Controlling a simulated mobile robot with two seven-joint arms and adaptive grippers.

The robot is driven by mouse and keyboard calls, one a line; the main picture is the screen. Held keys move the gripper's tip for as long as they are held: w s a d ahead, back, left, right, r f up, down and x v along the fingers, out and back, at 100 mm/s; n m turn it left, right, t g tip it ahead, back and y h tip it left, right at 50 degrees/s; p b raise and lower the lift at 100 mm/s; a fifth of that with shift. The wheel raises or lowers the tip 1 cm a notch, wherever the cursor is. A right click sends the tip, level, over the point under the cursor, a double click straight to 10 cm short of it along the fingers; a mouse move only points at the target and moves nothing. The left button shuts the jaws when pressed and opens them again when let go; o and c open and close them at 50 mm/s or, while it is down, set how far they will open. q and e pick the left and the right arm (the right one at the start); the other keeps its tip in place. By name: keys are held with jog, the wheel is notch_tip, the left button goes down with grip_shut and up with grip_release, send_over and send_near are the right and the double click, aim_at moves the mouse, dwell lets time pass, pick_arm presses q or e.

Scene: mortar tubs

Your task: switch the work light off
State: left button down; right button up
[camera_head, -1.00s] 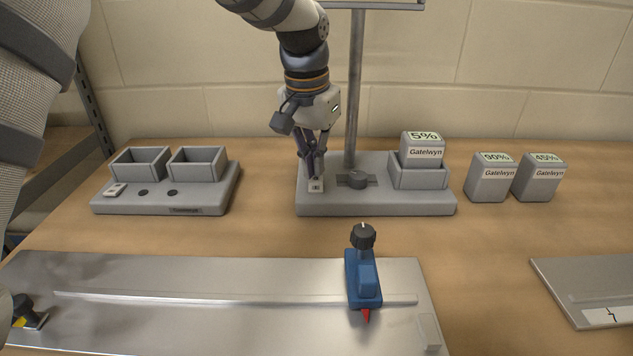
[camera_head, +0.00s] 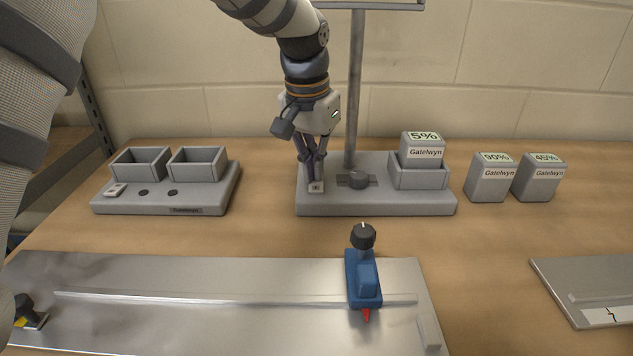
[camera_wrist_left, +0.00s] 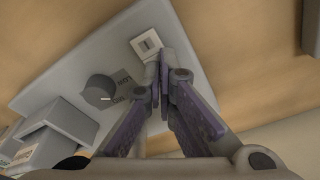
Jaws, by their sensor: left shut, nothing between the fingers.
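The work light's grey base (camera_head: 400,205) stands at the middle back of the table, with its pole (camera_head: 355,90) rising from it. A small pale switch (camera_head: 316,188) sits at the base's front left; it also shows in the left wrist view (camera_wrist_left: 146,42). My left gripper (camera_head: 314,178) is shut and empty, pointing down at the switch. Its fingertips (camera_wrist_left: 161,62) are right beside or over the switch; I cannot tell whether they touch it. A dark dial (camera_head: 357,179) is right of the switch. The lamp head is mostly out of view.
A battery marked 5% (camera_head: 422,150) sits in the base's holder. Batteries marked 90% (camera_head: 490,178) and 45% (camera_head: 538,178) stand to the right. A two-bay grey unit (camera_head: 160,204) is at left. A metal plate (camera_head: 220,325) with a blue tool (camera_head: 364,280) lies in front.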

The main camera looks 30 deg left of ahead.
pick_arm(q)
jog(key=shift+r, duration=3.3)
